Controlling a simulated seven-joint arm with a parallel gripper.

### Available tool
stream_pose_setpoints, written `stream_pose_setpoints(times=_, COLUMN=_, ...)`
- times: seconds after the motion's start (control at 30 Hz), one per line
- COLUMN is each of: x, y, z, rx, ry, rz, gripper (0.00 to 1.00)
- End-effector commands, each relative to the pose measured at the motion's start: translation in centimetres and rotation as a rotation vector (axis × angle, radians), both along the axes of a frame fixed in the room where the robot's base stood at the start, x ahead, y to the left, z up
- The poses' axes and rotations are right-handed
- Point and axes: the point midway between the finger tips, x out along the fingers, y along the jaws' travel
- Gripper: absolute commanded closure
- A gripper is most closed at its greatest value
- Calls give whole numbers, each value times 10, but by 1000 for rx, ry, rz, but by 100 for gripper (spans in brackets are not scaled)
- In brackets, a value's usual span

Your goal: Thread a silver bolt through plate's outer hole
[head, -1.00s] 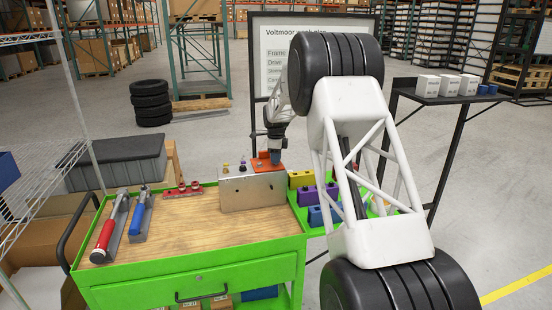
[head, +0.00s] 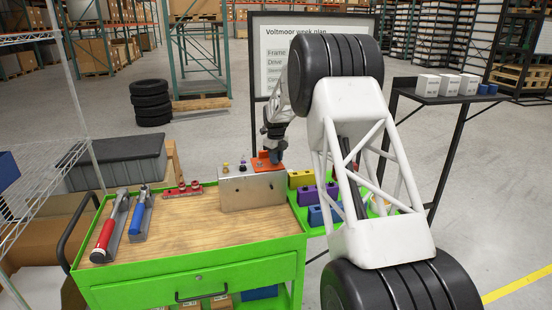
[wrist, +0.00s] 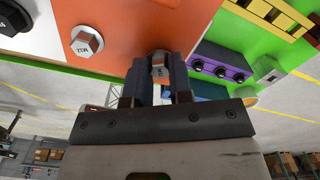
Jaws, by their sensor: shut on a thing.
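The orange plate (head: 262,163) lies on top of the silver chassis block (head: 252,191), at its right end. The wrist view shows the plate (wrist: 130,22) close up, with one silver hex-head bolt (wrist: 87,41) standing in it, left of my gripper. My gripper (wrist: 160,75) is shut on a second silver bolt (wrist: 159,68), its head showing between the dark fingers at the plate's right-hand part. The fingers hide its shank and the hole beneath, so I cannot tell how far the bolt is in. In the head view my gripper (head: 273,157) is at the plate.
Yellow, purple (head: 308,194) and blue holders stand right of the block on the green cart (head: 190,268). Red (head: 106,235) and blue (head: 140,217) tools lie at the left. The wooden top (head: 200,228) is clear in front. A black knob (wrist: 14,17) shows in the wrist view.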

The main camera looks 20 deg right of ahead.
Motion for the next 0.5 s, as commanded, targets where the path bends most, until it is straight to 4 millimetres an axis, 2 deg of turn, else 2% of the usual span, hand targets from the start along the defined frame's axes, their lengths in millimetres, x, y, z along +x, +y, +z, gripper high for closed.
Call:
stream_pose_setpoints(times=0.03, x=-3, y=0, z=-8, rx=1, ry=12, rz=-2, gripper=100)
stream_pose_setpoints(times=0.33, x=-3, y=1, z=-8, rx=1, ry=12, rz=-9, gripper=100)
stream_pose_setpoints(times=0.5, x=-3, y=0, z=-9, rx=1, ry=12, rz=-80, gripper=100)
